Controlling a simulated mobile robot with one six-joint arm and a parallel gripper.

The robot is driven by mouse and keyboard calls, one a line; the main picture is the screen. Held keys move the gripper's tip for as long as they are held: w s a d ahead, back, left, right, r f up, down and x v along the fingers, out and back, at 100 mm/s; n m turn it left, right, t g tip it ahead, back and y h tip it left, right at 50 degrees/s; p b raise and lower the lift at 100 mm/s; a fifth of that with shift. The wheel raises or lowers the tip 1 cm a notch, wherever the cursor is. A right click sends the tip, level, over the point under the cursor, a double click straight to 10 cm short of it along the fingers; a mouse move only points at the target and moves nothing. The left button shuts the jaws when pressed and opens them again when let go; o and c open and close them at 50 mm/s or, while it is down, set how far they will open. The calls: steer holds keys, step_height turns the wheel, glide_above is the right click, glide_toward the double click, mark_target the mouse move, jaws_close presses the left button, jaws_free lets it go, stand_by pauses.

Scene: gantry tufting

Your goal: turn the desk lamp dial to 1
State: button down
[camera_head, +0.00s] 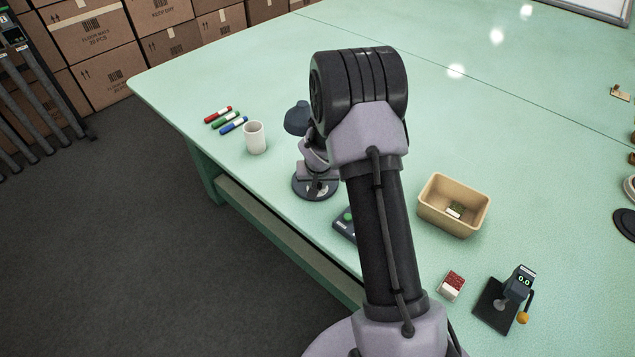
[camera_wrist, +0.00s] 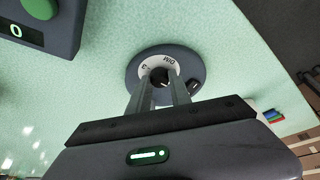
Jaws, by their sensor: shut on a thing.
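The desk lamp shows in the head view with a dark blue-grey shade (camera_head: 297,118) and a round dark base (camera_head: 312,190), partly hidden behind my arm. In the wrist view its round base (camera_wrist: 197,65) carries a pale ring with small dark markings and a black dial knob (camera_wrist: 160,75) at the middle. My gripper (camera_wrist: 161,84) is shut on the dial, with a grey finger on either side of it. The markings appear tilted and are too small to read surely, so I cannot tell the setting.
A device with a green button (camera_wrist: 39,6) and a display reading 0 is beside the lamp.

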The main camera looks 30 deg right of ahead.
steer(key=r+p, duration=0.1)
steer(key=p, duration=0.2)
steer(key=shift+s+n+p, duration=0.1)
steer(key=shift+n+p, duration=0.2)
steer(key=shift+p, duration=0.9)
steer(key=shift+f+n+y+p, duration=0.3)
steer(key=shift+f+n+p, duration=0.1)
steer(key=shift+p, duration=0.3)
steer(key=shift+f, duration=0.15)
steer(key=c, duration=1.2)
jaws_free()
steer(key=shift+o, duration=0.2)
steer(key=p+v, duration=0.6)
steer(key=v, duration=1.1)
steer(key=shift+p, duration=0.35)
